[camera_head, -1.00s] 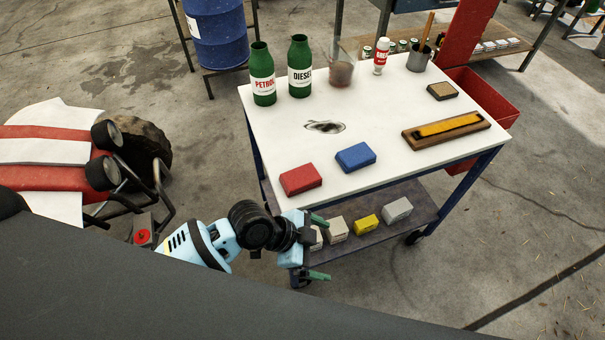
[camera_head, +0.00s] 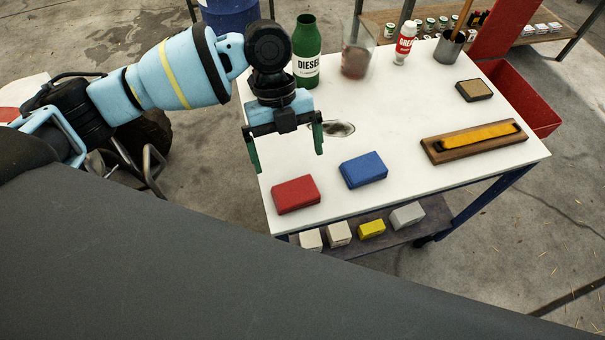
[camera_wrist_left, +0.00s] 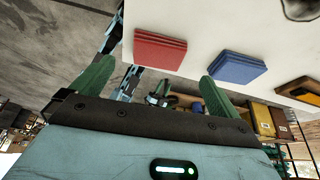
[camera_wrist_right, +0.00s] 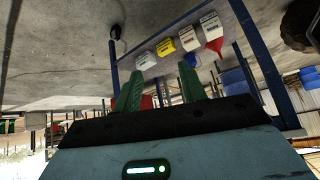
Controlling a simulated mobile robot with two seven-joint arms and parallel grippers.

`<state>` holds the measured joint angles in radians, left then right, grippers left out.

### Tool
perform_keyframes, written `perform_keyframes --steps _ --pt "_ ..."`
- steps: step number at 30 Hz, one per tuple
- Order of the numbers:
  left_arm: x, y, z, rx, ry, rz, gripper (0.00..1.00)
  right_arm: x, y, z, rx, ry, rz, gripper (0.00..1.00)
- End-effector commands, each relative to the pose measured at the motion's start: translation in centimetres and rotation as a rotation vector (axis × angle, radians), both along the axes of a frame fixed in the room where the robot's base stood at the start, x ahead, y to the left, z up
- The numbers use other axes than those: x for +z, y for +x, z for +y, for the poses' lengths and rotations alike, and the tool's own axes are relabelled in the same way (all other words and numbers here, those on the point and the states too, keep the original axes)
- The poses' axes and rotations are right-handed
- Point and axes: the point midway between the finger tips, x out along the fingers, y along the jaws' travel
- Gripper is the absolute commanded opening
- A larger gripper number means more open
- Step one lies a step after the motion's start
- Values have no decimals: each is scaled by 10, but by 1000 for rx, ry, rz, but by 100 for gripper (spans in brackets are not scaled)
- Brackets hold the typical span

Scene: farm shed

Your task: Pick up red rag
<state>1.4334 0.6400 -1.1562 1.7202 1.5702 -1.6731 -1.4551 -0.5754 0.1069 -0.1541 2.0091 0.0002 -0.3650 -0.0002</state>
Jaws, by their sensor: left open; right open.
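The red rag (camera_head: 296,194) is a folded red block lying flat at the near left corner of the white table. It also shows in the left wrist view (camera_wrist_left: 160,50), ahead of the fingers. My left gripper (camera_head: 287,153) is open and empty, above the table's left edge, beyond the rag in the head view and apart from it. Its green fingers show in the left wrist view (camera_wrist_left: 155,82). My right gripper (camera_wrist_right: 160,85) is open and empty in its wrist view; it is not seen in the head view.
A blue rag (camera_head: 363,170) lies close to the right of the red one. A green diesel bottle (camera_head: 306,55) stands behind my left gripper. A wooden tray (camera_head: 474,143) with a yellow item lies at right. Small boxes (camera_head: 371,229) sit on the lower shelf.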

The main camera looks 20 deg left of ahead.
Motion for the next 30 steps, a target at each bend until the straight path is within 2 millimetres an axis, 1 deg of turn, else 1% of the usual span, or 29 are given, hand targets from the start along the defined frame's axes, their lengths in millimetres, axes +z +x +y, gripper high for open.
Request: perform_keyframes --steps 5,10,12,19,24,27,30 --pt "-2 -1 0 -2 1 2 100 -5 -15 0 2 -2 30 41" --pt "-16 -6 -4 -1 1 2 100 -7 -23 -1 3 -3 47 41" --pt "-22 -8 -6 0 1 1 100 -7 -23 -1 3 -3 46 41" --pt "-29 -11 -9 0 1 1 100 -4 -16 -1 3 -3 32 41" --pt "-48 -20 -17 0 1 -1 100 3 -7 -1 3 -3 12 41" --pt "-60 -24 -20 2 0 1 100 3 -5 -1 3 -2 8 41" --pt "-68 -26 -22 2 0 0 100 4 -5 -1 3 -2 8 41"
